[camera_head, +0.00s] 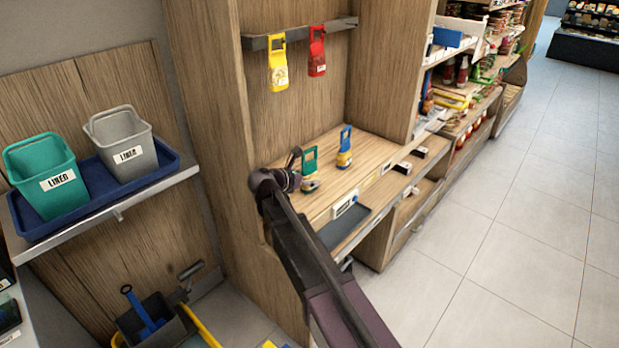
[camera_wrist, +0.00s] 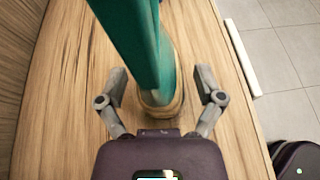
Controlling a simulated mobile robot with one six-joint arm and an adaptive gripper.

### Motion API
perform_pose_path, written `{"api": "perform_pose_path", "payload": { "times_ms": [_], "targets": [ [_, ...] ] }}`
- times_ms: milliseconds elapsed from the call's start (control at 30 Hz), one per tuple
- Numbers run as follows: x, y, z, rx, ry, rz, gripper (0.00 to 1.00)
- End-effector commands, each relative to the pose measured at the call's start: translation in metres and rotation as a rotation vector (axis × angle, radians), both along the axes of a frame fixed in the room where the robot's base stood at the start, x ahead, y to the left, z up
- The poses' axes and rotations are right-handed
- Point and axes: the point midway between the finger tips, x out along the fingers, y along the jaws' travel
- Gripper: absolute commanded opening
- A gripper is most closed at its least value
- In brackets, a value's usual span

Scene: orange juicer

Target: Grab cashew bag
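A green bag (camera_head: 309,170) with a handle-like top stands upright on the wooden shelf, and a blue bag (camera_head: 344,148) stands behind it to the right. A yellow bag (camera_head: 277,66) and a red bag (camera_head: 317,52) hang from a rail above. I cannot read which one is cashew. My gripper (camera_head: 293,160) is beside the green bag at its left. In the wrist view my gripper (camera_wrist: 161,82) is open, with a finger on each side of the green bag (camera_wrist: 140,45) and gaps on both sides. The bag's front is hidden there.
The wooden shelf (camera_head: 365,155) has a side wall on the left and a price-tag edge in front. A dark tray (camera_head: 343,228) sits at its front. Green and grey bins stand on a blue tray (camera_head: 165,172) at left. The tiled floor at right is clear.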

Motion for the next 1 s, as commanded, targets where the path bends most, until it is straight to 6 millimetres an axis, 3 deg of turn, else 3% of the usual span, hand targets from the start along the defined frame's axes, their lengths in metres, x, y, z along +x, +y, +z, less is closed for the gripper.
{"api": "perform_pose_path", "payload": {
  "times_ms": [33,200,667,1000],
  "targets": [
    [0.000,0.000,0.000,0.000,0.000,0.000,0.56],
    [0.000,0.000,0.000,0.000,0.000,0.000,0.06],
    [0.000,0.000,0.002,0.001,0.001,0.000,0.05],
    [0.000,0.000,0.022,0.000,0.000,0.000,0.05]
  ]
}}
